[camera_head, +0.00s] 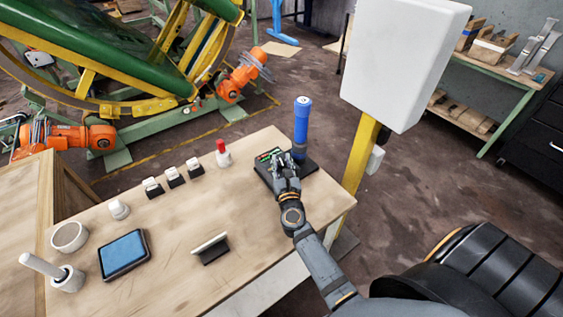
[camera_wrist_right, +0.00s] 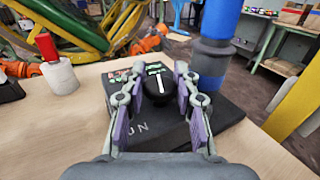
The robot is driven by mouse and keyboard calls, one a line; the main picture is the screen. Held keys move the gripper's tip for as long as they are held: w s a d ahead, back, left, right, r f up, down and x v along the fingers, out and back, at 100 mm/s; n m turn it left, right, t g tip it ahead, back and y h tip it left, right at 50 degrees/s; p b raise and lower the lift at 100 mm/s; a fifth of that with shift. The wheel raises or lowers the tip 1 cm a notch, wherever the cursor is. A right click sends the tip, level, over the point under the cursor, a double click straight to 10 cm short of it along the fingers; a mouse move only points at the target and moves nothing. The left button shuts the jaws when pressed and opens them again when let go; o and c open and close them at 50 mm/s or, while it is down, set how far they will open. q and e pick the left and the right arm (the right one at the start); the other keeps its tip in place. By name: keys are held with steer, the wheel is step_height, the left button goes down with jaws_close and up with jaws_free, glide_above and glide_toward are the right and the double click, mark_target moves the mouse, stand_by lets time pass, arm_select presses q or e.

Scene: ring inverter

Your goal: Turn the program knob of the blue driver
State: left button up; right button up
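The blue driver shows as an upright blue cylinder (camera_head: 302,122) on a flat black base (camera_head: 308,166) near the table's right end. In the right wrist view, its black knob (camera_wrist_right: 160,86) carries a white line that points nearly straight away from me. My right gripper (camera_head: 284,160) is over the black base. In the right wrist view, its two fingers (camera_wrist_right: 160,72) stand apart, one on each side of the knob and very near it. I cannot tell whether they press on it. In the head view my gripper hides the knob. My left gripper is not in view.
Left of the base stand a white holder with a red top (camera_head: 222,154), several small black-and-white blocks (camera_head: 173,176) and a blue-screened tablet (camera_head: 123,254). A small stand (camera_head: 210,248) is at the front. A yellow post with a white box (camera_head: 402,60) rises close right of the driver.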

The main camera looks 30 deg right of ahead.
jaws_close()
steer(key=shift+n+y, duration=0.5)
steer(key=shift+y, duration=0.1)
steer(key=n+y, duration=0.1)
steer(key=n+t+y+b, duration=0.1)
steer(key=y, duration=0.1)
steer(key=shift+d+f, duration=0.1)
steer(key=shift+f, duration=0.1)
steer(key=n+y+b, duration=0.2)
steer(key=y+b, duration=0.1)
steer(key=b, duration=0.1)
steer(key=n+y+b, duration=0.2)
steer(key=y+b, duration=0.2)
steer(key=shift+f+g, duration=0.15)
steer(key=shift+g, duration=0.15)
arm_select(q)
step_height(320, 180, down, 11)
steer(key=b, duration=0.1)
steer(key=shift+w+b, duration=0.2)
steer(key=shift+b, duration=0.2)
arm_select(e)
steer(key=shift+r+n+y, duration=0.25)
steer(key=shift+n+y, duration=0.25)
steer(key=shift+y, duration=0.1)
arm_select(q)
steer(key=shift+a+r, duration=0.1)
arm_select(e)
steer(key=shift+g, duration=0.3)
